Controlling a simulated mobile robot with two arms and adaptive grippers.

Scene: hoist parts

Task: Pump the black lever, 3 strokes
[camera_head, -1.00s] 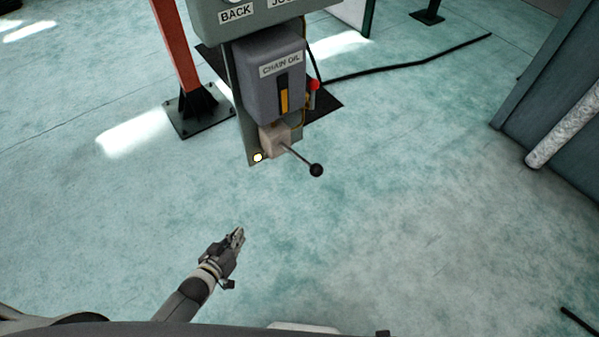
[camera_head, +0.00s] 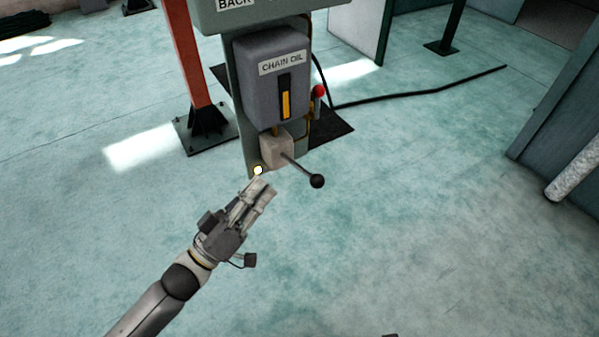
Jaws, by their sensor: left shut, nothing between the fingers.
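The black lever (camera_head: 301,170) is a thin rod with a round black knob (camera_head: 317,181) at its end. It sticks out to the lower right from a pale pump block (camera_head: 277,150) under the grey chain oil box (camera_head: 272,80). My left gripper (camera_head: 264,187) is shut and empty. In the picture it lies just below the pump block and left of the knob, apart from the knob. Its fingers point up toward the block; whether they touch anything there I cannot tell.
A small yellow-white round light (camera_head: 257,170) sits at the panel's lower edge, by my fingertips. A red knob (camera_head: 318,90) is on the box's right side. A red post (camera_head: 188,60) stands to the left. A black cable (camera_head: 420,95) runs along the floor.

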